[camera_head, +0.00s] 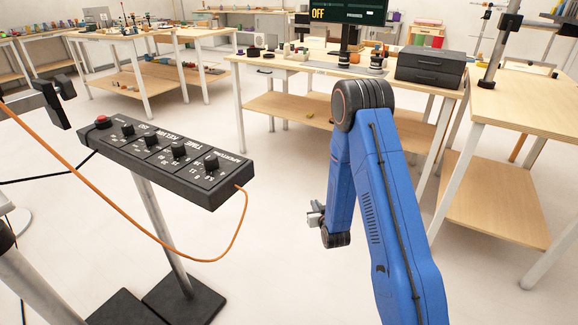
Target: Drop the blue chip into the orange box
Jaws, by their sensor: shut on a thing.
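My gripper (315,214) shows only in part, as a small grey piece at the lower end of my blue arm, low in the middle of the view. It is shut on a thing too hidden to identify. It hangs over open floor, to the right of the black control panel. I cannot make out a blue chip anywhere. I cannot pick out an orange box for sure either.
A black control panel (165,158) with knobs and a red button stands on a post at left, with an orange cable (110,212) looping from it. Behind are a wooden workbench (290,67) with a dark drawer box (430,68) and a right-hand table (525,105). Floor between is clear.

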